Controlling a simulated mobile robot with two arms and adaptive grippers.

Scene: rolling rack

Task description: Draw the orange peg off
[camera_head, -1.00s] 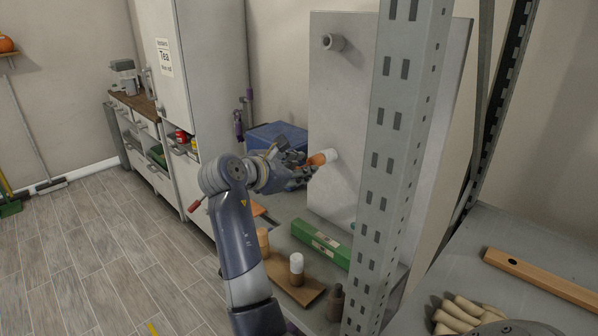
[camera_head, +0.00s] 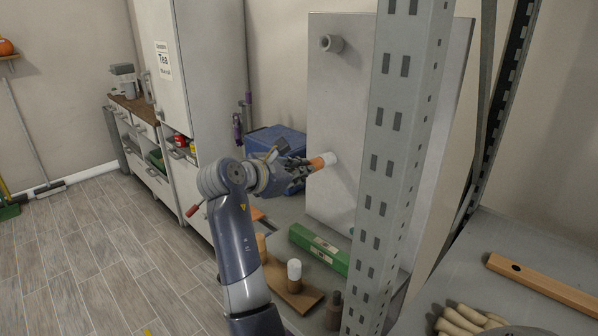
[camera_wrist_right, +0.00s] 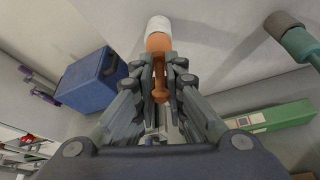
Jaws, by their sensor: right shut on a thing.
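The orange peg (camera_head: 317,163) sticks out from the upright grey panel (camera_head: 338,105), its far end meeting a white collar (camera_head: 330,158). How deep the peg sits in the collar is hidden. My right gripper (camera_head: 303,170) is shut on the peg. In the right wrist view the gripper (camera_wrist_right: 161,75) has its fingers on both sides of the orange peg (camera_wrist_right: 158,43). The peg's rounded near end shows between the fingers, and the white collar (camera_wrist_right: 158,24) is beyond them. My left gripper is not in view.
A grey socket (camera_head: 332,43) is high on the panel. A teal peg (camera_wrist_right: 300,44) sits in a dark socket to the right. Below are a green box (camera_head: 319,250) and a wooden board (camera_head: 303,300). A blue bin (camera_head: 276,140) stands behind; a metal post (camera_head: 395,150) is right.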

